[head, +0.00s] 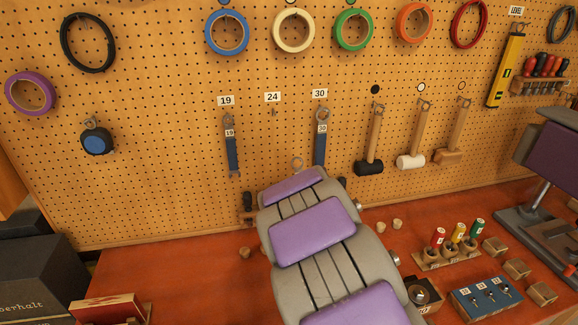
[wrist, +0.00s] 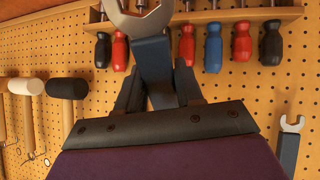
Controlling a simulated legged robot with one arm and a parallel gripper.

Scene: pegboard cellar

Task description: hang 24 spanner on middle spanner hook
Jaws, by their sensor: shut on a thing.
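The middle spanner hook (head: 274,113) sits under the 24 label (head: 274,97) on the pegboard and is empty. In the wrist view, which looks upside down, my gripper (wrist: 158,88) is shut on a blue-handled spanner (wrist: 152,58) with a metal open end. No number on it is readable. My arm hides the gripper there. The 19 spanner (head: 231,150) hangs to the left of the hook, the 30 spanner (head: 320,145) to the right.
Mallets (head: 370,150) hang right of the 30 spanner. Screwdrivers (wrist: 213,48) sit in a rack behind the held spanner in the wrist view. Tape rolls (head: 294,30) hang above. The red bench (head: 190,280) lies below. The board around the empty hook is clear.

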